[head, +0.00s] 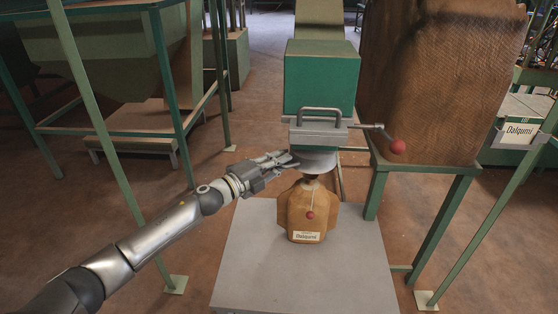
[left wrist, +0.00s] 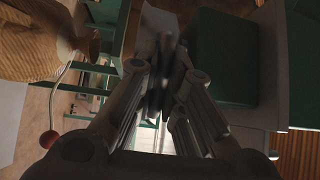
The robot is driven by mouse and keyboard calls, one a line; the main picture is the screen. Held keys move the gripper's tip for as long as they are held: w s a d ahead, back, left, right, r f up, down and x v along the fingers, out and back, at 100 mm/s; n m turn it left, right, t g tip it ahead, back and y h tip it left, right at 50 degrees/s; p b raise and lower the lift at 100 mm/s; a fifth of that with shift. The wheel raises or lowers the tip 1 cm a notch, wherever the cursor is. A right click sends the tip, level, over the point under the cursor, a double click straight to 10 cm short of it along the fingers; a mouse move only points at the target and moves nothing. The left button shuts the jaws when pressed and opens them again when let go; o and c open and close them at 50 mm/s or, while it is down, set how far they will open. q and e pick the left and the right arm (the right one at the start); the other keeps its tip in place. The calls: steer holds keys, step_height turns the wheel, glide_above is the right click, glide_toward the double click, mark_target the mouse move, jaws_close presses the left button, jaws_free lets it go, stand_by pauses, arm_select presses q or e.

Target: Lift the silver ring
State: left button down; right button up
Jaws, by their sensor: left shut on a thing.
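The silver ring (head: 316,161) is a grey round collar below the green hopper box (head: 321,78) and just above the neck of a brown sack. My left gripper (head: 287,160) reaches in from the left and is shut at the ring's left side. In the left wrist view the fingers of my left gripper (left wrist: 163,80) close around a grey, blurred part between their tips; its shape is mostly hidden. My right gripper is not in view.
A lever with a red knob (head: 397,146) sticks out right. A green-legged stand with a large brown sack (head: 435,75) is at right.

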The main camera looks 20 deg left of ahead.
arm_select(q)
steer(key=shift+w+r, duration=0.1)
steer(key=shift+r, duration=0.25)
steer(key=c, duration=1.5)
jaws_free()
steer(key=shift+r, duration=0.1)
steer(key=shift+c, duration=0.2)
steer(key=shift+f, duration=0.2)
steer(key=shift+a, duration=0.1)
steer(key=shift+v, duration=6)
